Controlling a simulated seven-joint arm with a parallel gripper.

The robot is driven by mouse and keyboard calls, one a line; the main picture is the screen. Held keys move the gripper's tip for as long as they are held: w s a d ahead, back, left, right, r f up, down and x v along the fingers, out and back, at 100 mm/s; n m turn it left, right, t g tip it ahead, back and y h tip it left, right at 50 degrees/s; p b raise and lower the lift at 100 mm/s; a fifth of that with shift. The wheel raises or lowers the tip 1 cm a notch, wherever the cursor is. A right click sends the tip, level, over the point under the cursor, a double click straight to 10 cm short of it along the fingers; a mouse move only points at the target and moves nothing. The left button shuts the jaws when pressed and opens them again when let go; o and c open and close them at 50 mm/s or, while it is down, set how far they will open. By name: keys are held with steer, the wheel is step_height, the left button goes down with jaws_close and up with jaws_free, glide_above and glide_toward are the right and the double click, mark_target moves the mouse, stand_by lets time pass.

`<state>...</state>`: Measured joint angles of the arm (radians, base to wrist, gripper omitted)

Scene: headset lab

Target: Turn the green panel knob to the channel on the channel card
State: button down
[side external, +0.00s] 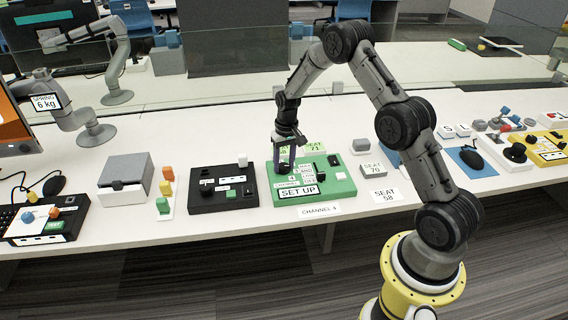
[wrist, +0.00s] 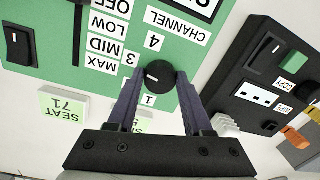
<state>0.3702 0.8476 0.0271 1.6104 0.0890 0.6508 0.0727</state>
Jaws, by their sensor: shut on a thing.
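The green panel (side external: 341,187) stands on the bench and fills much of the wrist view (wrist: 60,85). Its black channel knob (wrist: 160,74) has a white pointer line, which lies toward the left finger in the wrist view, between the 3 and the 1. The labels 1, 3 and 4 show around the knob; any 2 is hidden by the left finger. My gripper (side external: 284,166) points down at the panel, its fingers shut on the knob, one on each side (wrist: 160,80). The channel card (side external: 319,209) in front of the panel reads CHANNEL 4.
The green panel also has a slider (wrist: 77,45) marked OFF to MAX and a black rocker switch (wrist: 18,45). A black panel (side external: 223,188) stands to its left. Seat cards, including SEAT 58 (side external: 384,196), lie around it.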

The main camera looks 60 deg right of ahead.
mark_target(286, 167)
steer(key=shift+m, duration=0.3)
steer(key=m, duration=0.9)
steer(key=shift+w+a, duration=0.1)
steer(key=shift+m+h, duration=0.3)
stand_by(0.3)
steer(key=shift+c, duration=1.6)
jaws_free()
step_height(286, 167, up, 14)
steer(key=shift+s, duration=0.45)
